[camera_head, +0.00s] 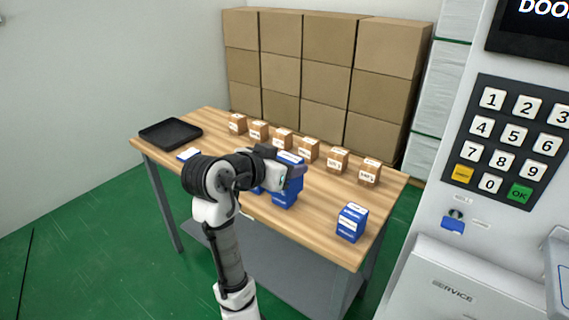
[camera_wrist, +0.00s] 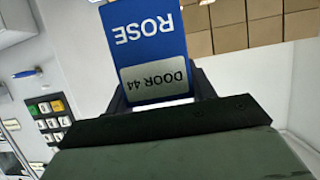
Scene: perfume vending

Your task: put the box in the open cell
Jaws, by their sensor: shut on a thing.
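My gripper (camera_head: 290,172) is shut on a blue box (camera_wrist: 146,35) above the table. In the wrist view the box is upside down in the picture, with the word ROSE and a silver label reading DOOR 44. In the head view, blue shows above and below the gripper; I cannot tell whether all of it is the held box or part is another box behind. The fingertips are partly hidden. No open cell can be made out in either view.
Another blue box (camera_head: 351,222) stands at the table's (camera_head: 330,242) front right. Several small brown boxes (camera_head: 308,149) line the back edge. A black tray (camera_head: 170,133) lies at the left. A machine with a keypad (camera_head: 507,140) and a SERVICE panel (camera_head: 465,295) stands at the right.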

